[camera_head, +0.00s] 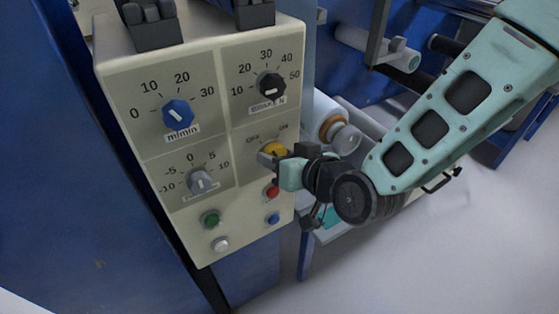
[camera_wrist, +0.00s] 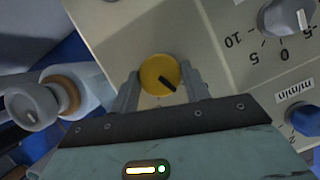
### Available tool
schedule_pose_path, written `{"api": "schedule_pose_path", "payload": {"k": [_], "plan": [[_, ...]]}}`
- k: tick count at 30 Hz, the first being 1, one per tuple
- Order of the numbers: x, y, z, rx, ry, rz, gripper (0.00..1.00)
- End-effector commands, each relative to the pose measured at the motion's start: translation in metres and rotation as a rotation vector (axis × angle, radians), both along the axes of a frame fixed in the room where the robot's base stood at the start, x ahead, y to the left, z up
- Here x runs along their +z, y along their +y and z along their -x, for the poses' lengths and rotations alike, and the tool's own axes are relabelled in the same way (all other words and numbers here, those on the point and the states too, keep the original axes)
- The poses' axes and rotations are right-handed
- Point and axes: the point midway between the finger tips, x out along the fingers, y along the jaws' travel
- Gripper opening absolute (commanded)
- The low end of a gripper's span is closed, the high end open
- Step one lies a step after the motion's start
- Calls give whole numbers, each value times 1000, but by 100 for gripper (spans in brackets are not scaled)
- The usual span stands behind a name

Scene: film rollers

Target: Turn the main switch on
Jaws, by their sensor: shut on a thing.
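The main switch is a yellow round knob (camera_head: 273,149) with a dark pointer, on the right side of a cream control panel (camera_head: 223,147). OFF and ON labels show above it in the head view. In the wrist view the yellow knob (camera_wrist: 160,74) sits between my two fingers, and its dark pointer slants down to the right. My gripper (camera_head: 271,158) is at the panel with its fingers on either side of the knob, shut on it; it also shows in the wrist view (camera_wrist: 161,85). My fingers partly cover the knob in the head view.
Other panel controls are close by: a blue dial (camera_head: 178,115), a black dial (camera_head: 271,85), a grey dial (camera_head: 200,181), and red (camera_head: 272,192), blue (camera_head: 273,219), green (camera_head: 210,218) and white (camera_head: 221,244) buttons. Rollers (camera_head: 340,130) stand right of the panel.

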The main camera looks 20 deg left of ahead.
Motion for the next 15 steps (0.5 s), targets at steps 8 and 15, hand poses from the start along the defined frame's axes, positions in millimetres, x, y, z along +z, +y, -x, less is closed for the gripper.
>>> {"api": "schedule_pose_path", "payload": {"k": [8, 15], "plan": [[-4, -3, -3, -3, 199, -172, 23], [-4, -3, -3, -3, 374, -320, 23]]}}
